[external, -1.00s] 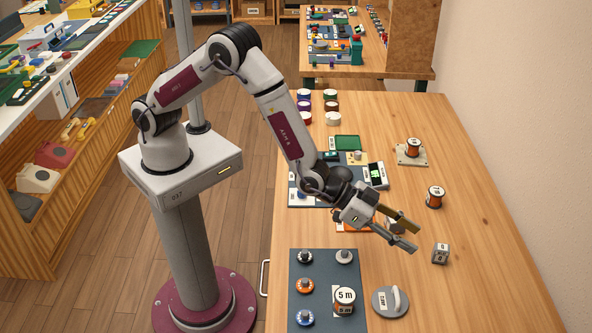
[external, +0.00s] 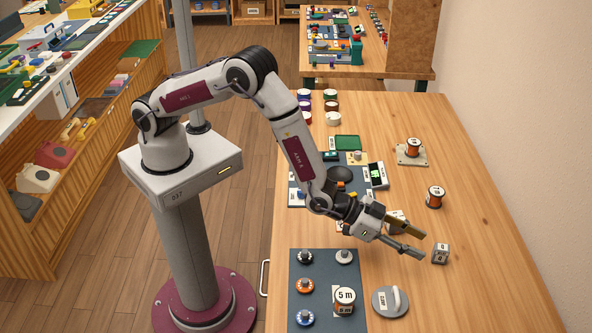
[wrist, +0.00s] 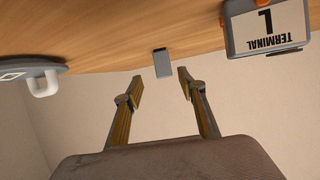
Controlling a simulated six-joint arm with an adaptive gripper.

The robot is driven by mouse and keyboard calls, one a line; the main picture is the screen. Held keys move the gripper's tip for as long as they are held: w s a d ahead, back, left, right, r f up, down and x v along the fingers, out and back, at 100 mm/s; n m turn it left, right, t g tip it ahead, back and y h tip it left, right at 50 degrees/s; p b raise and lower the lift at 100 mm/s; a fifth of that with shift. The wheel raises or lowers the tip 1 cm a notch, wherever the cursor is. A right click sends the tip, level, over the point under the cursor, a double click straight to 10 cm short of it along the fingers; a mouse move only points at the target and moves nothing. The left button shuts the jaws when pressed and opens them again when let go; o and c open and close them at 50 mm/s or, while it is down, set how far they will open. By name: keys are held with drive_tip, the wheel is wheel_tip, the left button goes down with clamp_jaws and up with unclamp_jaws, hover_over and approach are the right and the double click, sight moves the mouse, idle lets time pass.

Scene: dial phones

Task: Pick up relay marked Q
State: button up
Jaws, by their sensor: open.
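A small grey block (external: 440,253) with a pale label stands on the wooden table, right of my gripper (external: 424,246) in the external view. Its marking is too small to read, so I cannot confirm that it is the relay marked Q. My gripper is open and empty, low over the table, its fingertips pointing at the block with a small gap. In the wrist view, a grey block (wrist: 162,63) shows beyond and between the open fingertips of my gripper (wrist: 160,77); no letter shows on it there.
A box labelled "TERMINAL L" (wrist: 268,24) is at the wrist view's upper right. A grey disc with an upright handle (external: 390,301) lies near the front. Wire spools (external: 435,196) stand farther back.

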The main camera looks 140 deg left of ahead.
sight(435, 247)
drive_tip(key=shift+x, duration=0.95)
drive_tip(key=shift+w+a+f, duration=0.15)
drive_tip(key=shift+w+a, duration=1)
drive_tip(key=shift+w, duration=0.15)
drive_tip(key=shift+x, duration=0.95)
drive_tip(key=shift+c, duration=0.3)
clamp_jaws()
